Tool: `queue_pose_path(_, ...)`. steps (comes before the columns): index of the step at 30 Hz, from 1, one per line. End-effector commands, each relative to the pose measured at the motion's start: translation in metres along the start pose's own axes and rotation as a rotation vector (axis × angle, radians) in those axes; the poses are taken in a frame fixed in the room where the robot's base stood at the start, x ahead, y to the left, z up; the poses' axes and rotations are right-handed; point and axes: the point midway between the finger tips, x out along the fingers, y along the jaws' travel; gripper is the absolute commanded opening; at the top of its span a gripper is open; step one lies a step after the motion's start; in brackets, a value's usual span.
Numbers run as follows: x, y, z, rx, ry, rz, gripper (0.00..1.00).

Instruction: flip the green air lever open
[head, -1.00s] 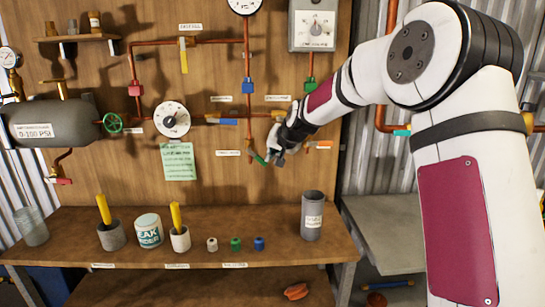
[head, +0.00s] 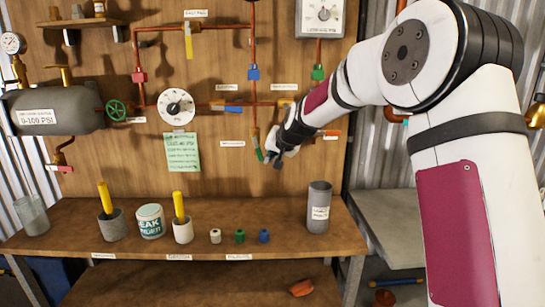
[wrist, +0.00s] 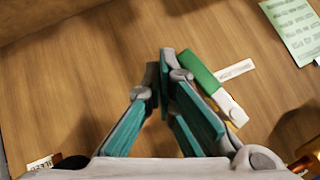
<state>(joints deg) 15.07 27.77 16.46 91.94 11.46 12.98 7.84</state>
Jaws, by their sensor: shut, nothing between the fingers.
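The green air lever (head: 259,154) hangs at the lower end of the middle copper pipe on the wooden panel, slanting down to the right. In the wrist view its green handle (wrist: 203,72) lies just right of my fingers, with a pale and brass fitting at its lower right end. My gripper (head: 276,161) is at the panel, just right of the lever in the head view. In the wrist view my gripper (wrist: 160,62) has its teal-padded fingers together and empty. The right finger is very close to the handle; I cannot tell whether they touch.
A blue-handled valve (head: 233,108) and an orange-handled one (head: 331,135) are on nearby pipes. A green instruction sheet (head: 181,152) hangs to the left. Below, the shelf (head: 285,225) carries cups, a white tub (head: 149,221) and a grey cylinder (head: 319,207).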

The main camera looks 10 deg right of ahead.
Motion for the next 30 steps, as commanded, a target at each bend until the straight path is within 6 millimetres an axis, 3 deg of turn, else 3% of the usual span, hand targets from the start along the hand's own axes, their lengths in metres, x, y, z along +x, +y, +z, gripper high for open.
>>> queue_pose_path(30,-0.011,-0.006,-0.011,-0.001,0.000,0.000,0.00)
